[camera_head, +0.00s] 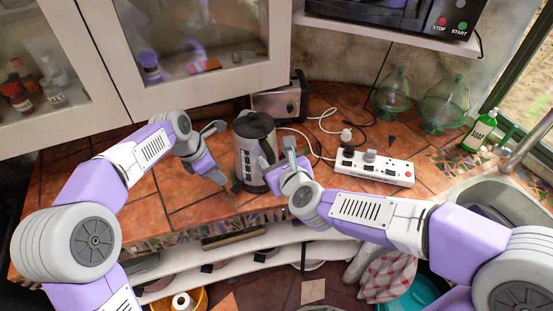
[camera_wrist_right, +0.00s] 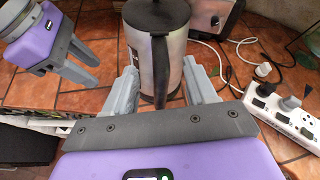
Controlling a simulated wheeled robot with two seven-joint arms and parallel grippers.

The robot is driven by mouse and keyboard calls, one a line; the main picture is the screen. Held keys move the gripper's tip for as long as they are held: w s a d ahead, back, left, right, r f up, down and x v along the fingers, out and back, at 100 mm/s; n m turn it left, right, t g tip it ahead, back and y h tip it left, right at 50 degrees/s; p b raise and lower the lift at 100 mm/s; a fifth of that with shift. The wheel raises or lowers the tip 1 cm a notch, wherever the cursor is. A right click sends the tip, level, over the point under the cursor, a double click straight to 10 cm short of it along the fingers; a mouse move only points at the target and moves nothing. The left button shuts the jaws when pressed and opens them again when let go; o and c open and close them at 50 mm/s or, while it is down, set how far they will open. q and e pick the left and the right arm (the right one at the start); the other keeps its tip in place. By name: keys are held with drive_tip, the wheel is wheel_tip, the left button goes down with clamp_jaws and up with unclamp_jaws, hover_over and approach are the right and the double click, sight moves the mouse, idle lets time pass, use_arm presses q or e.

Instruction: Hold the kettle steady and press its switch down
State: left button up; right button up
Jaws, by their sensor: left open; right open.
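The kettle (camera_head: 254,150) is silver with a dark lid and stands upright on the tiled counter. It also shows in the right wrist view (camera_wrist_right: 183,50), with its black handle (camera_wrist_right: 159,65) facing the camera. My right gripper (camera_wrist_right: 165,88) is open, with its fingers on either side of the handle; I cannot tell whether they touch it. In the head view the right gripper (camera_head: 277,165) is at the kettle's right front. My left gripper (camera_head: 222,152) is open and empty, left of the kettle. The kettle's switch cannot be made out.
A white power strip (camera_head: 373,168) with plugs and cords lies right of the kettle. A toaster (camera_head: 282,101) stands behind it. Glass domes (camera_head: 443,103), a green soap bottle (camera_head: 479,131) and a sink (camera_head: 500,200) are further right. The counter left of the kettle is mostly clear.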

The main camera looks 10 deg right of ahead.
sight(269, 151)
drive_tip(key=x, duration=0.7)
drive_tip(key=shift+w+f, duration=0.1)
drive_tip(key=shift+w, duration=0.05)
clamp_jaws()
idle(1.2)
